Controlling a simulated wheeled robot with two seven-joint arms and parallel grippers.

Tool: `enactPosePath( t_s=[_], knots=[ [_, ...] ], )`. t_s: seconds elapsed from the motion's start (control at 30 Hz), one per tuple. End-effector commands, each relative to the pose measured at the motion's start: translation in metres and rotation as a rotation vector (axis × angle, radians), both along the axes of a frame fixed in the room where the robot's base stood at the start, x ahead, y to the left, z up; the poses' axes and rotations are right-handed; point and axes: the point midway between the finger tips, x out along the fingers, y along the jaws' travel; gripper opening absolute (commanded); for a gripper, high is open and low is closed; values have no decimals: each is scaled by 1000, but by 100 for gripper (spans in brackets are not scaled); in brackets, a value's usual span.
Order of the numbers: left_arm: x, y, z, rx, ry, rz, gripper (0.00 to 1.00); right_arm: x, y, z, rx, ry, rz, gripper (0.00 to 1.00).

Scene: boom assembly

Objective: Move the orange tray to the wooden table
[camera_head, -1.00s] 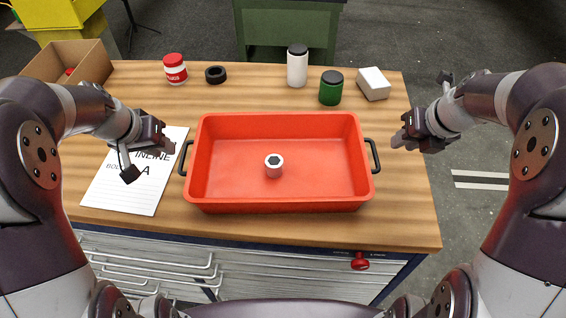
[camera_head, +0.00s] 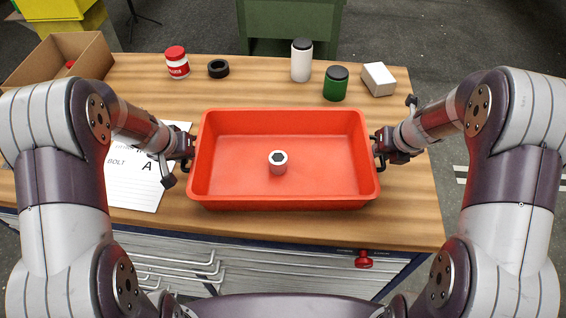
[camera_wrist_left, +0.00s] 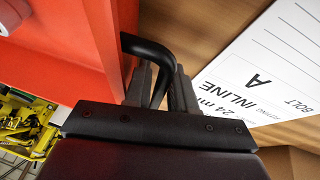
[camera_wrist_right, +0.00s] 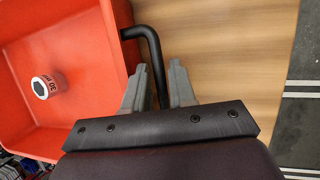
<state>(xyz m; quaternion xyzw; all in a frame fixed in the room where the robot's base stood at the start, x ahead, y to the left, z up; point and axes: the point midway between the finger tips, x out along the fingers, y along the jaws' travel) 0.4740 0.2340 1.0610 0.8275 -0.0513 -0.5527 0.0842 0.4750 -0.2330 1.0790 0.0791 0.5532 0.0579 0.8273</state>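The orange tray (camera_head: 330,202) rests on the wooden table (camera_head: 410,215), with a black handle at each short end. A small light-coloured socket (camera_head: 278,163) stands inside it. My left gripper (camera_head: 188,152) is at the left handle, whose black bar (camera_wrist_left: 152,50) runs between the parted fingers in the left wrist view. My right gripper (camera_head: 380,150) is at the right handle; in the right wrist view its fingers stand apart on either side of the bar (camera_wrist_right: 152,50), with gaps visible. Both grippers are open.
A paper sheet (camera_head: 135,190) lies left of the tray. Behind it stand a red-and-white jar (camera_head: 177,64), a black ring (camera_head: 218,69), a white bottle (camera_head: 301,62), a green jar (camera_head: 336,84) and a white box (camera_head: 379,79). A cardboard box (camera_head: 80,60) sits back left.

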Motion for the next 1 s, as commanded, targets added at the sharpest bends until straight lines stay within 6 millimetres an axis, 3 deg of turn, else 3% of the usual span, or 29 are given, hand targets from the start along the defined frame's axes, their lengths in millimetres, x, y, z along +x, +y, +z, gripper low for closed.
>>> enactPosePath(
  t_s=[0.37,0.4,0.47,0.5,0.83,1.0],
  knots=[
    [3,-1,-7,1,0,0,24,3,1,-7,0,0,0,25],
    [3,-1,-7,1,0,0,21,3,1,-7,0,0,0,22],
    [3,-1,-7,1,0,0,2,3,1,-7,0,0,0,2],
    [3,-1,-7,1,0,0,0,3,1,-7,0,0,0,0],
    [3,-1,-4,1,-3,0,0,3,1,-4,-1,-2,-1,0],
    [3,-1,13,1,-3,0,0,3,1,13,-1,-2,-1,0]
  ],
)
